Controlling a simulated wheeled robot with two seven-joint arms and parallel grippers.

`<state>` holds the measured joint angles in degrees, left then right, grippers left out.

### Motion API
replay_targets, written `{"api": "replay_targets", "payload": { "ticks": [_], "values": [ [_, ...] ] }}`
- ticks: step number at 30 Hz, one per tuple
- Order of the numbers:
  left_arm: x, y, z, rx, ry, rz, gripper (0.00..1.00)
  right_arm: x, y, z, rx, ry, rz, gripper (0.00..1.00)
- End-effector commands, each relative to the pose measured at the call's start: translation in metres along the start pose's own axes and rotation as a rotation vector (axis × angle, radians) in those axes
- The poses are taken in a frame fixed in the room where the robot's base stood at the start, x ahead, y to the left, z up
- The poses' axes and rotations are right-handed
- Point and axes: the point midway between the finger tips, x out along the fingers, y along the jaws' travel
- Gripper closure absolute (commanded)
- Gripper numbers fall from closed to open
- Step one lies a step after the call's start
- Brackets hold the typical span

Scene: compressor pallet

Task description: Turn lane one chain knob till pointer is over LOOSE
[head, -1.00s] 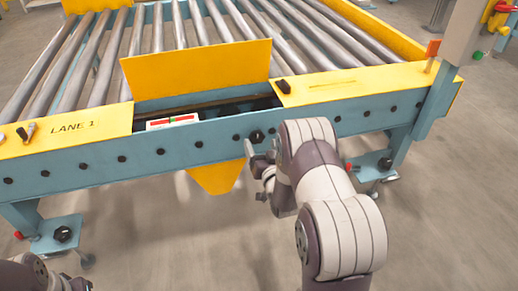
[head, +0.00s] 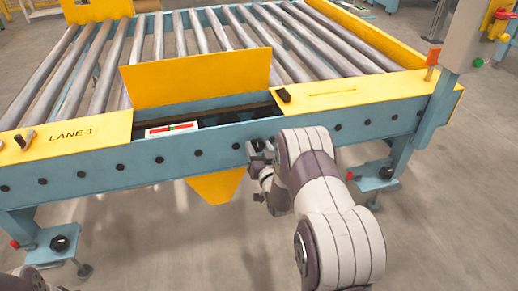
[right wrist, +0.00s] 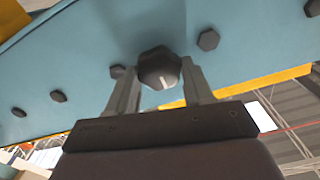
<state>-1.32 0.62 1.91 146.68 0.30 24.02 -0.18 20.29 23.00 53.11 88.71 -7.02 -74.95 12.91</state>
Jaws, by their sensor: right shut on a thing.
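The chain knob (right wrist: 160,68) is a dark, many-sided knob with a short pale pointer line, on the blue front beam (head: 100,172). In the right wrist view my right gripper (right wrist: 158,80) has one finger on each side of it and is shut on it. In the head view the gripper (head: 261,150) is at the front beam, right of the LANE 1 plate (head: 70,132), and mostly covers the knob. A white card with a red and green strip (head: 172,128) sits behind the beam. No LOOSE lettering can be read. My left gripper is out of view.
A yellow upright flap (head: 197,78) stands behind the opening, with rollers (head: 180,35) beyond. Several dark bolt heads (right wrist: 208,39) line the beam beside the knob. A yellow plate (head: 350,90) lies to the right. The floor in front (head: 150,240) is clear.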

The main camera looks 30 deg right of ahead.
Motion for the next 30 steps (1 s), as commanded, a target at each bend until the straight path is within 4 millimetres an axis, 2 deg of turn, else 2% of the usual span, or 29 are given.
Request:
{"api": "replay_targets", "payload": {
  "ticks": [8, 30],
  "values": [
    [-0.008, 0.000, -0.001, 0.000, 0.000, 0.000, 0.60, -0.001, -0.001, -0.001, -0.159, -0.002, 0.000, 0.79],
    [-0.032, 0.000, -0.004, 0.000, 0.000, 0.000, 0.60, -0.001, -0.003, 0.001, -0.857, -0.004, -0.001, 0.79]
  ]
}}
